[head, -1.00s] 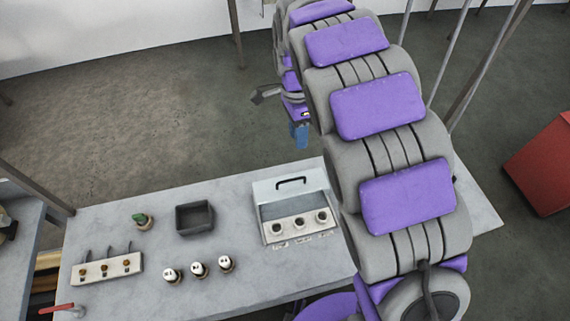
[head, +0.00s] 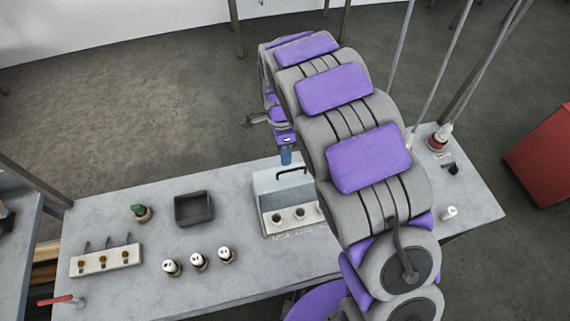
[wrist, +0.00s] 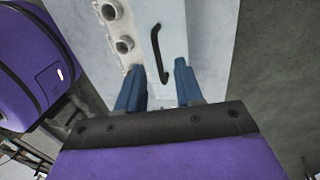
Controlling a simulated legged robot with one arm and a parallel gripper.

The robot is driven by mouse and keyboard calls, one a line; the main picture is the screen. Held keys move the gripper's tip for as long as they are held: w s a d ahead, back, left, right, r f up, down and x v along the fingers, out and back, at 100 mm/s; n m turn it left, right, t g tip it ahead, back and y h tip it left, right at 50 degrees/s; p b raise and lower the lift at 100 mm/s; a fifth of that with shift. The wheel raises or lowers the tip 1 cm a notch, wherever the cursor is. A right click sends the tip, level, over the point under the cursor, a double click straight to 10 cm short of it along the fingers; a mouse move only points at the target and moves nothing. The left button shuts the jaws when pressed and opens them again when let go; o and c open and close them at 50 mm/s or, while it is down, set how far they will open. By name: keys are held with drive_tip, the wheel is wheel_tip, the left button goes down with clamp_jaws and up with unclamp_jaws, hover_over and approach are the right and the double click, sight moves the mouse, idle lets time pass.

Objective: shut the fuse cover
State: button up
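The fuse box (head: 275,229) is a white box on the grey table with a row of round sockets. Its pale cover (head: 265,184) stands open at the box's far side, with a black bar handle (head: 292,170). My arm hides the box's right part. My gripper (head: 286,158) has blue fingers and is above and behind the cover's top edge. In the wrist view, my gripper (wrist: 158,82) has its two fingers apart with nothing clearly held between them. The cover (wrist: 190,25) and its handle (wrist: 155,50) lie beyond the fingertips, with sockets (wrist: 124,45) to the left.
On the table (head: 150,180) are a dark open tray (head: 195,222), several white-topped fuses (head: 198,260), a green-topped piece (head: 138,211) and a switch strip (head: 105,260). A red-based lamp-like piece (head: 437,142) stands at the right. A red box (head: 545,160) is on the floor.

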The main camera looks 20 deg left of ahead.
hover_over(286, 175)
wheel_tip(286, 175, down, 5)
drive_tip(key=shift+w+d+f, duration=0.1)
drive_tip(key=shift+c, duration=0.3)
drive_tip(key=shift+a, duration=0.2)
drive_tip(key=shift+c, duration=0.7)
drive_tip(key=shift+d, duration=0.1)
drive_tip(key=c, duration=0.5)
clamp_jaws()
